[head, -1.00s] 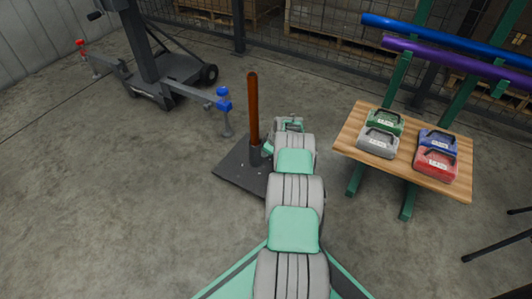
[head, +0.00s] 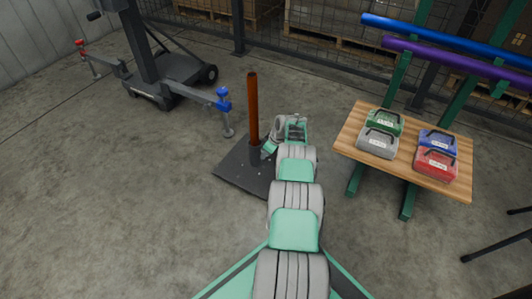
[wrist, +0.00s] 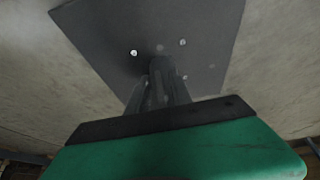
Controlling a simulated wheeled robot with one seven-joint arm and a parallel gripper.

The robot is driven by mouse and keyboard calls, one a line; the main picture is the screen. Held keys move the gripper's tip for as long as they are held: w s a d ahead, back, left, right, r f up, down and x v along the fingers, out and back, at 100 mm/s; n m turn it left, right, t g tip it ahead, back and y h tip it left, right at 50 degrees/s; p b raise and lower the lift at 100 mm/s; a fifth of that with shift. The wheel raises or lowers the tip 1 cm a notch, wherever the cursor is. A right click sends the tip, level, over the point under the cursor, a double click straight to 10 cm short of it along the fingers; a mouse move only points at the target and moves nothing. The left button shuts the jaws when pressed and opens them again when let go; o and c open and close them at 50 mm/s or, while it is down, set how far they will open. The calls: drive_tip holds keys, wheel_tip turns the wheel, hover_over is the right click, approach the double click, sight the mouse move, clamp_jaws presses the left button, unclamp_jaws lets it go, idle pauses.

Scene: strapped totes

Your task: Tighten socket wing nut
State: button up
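A rust-brown upright post (head: 253,108) stands in a dark socket (head: 255,155) on a dark square base plate (head: 238,172). The plate also fills the upper middle of the wrist view (wrist: 110,35), with several bright bolt heads on it. My gripper (head: 267,149) is low, close to the right side of the socket. In the wrist view its dark fingers (wrist: 160,80) point at the plate's middle and look close together. The wing nut cannot be made out; the fingers and shadow cover that spot. I cannot tell whether the fingers hold anything.
A wooden table (head: 350,140) with several coloured cases stands to the right. A wheeled lifting stand (head: 165,80) is at the back left, its blue-topped leg (head: 223,105) nearest the post. Blue (head: 440,32) and purple (head: 450,62) tubes rest on a rack. The floor left of the plate is clear.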

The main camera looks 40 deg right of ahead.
drive_tip(key=shift+r, duration=0.15)
drive_tip(key=p+v, duration=0.5)
drive_tip(key=v, duration=0.2)
drive_tip(key=shift+s+r, duration=0.2)
drive_tip(key=shift+r, duration=0.05)
